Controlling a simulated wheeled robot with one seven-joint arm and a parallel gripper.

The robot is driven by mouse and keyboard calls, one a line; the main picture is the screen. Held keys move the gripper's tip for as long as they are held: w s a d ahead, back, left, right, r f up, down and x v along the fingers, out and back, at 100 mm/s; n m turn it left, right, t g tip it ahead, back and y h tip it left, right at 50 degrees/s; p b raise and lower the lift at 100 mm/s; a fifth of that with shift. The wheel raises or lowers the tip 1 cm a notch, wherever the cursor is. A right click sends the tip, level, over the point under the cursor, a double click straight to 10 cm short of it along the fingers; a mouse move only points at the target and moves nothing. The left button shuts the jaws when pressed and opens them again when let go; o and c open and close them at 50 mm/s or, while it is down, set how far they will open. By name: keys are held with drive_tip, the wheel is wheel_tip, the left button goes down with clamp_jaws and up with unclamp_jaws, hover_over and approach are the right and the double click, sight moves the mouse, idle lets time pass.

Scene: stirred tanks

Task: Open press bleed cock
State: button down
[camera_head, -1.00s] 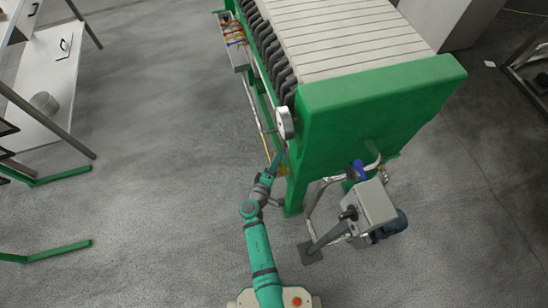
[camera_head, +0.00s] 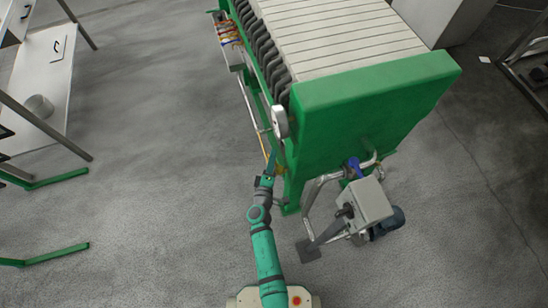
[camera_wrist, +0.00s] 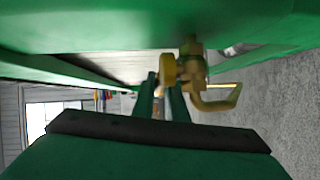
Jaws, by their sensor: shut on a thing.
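The press bleed cock (camera_wrist: 193,68) is a brass valve under the green press frame, with a bent spout curving down to the right in the wrist view. Its yellow rounded handle part (camera_wrist: 168,70) stands at the fingertips of my gripper (camera_wrist: 163,88). The two green fingers are shut on this handle, one on each side; the exact contact is partly hidden. In the head view my gripper (camera_head: 272,160) reaches to the near left corner of the press, where the cock is too small to make out clearly.
The green filter press (camera_head: 370,120) with pale plates stands just right of my arm. A round gauge (camera_head: 280,122) sticks out above my gripper. A pump unit (camera_head: 365,205) stands at lower right. Open floor lies left, up to a bench (camera_head: 50,80).

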drive_tip(key=c, duration=1.8)
unclamp_jaws()
drive_tip(key=shift+s, duration=0.1)
drive_tip(key=v, duration=1)
drive_tip(key=shift+s, duration=0.3)
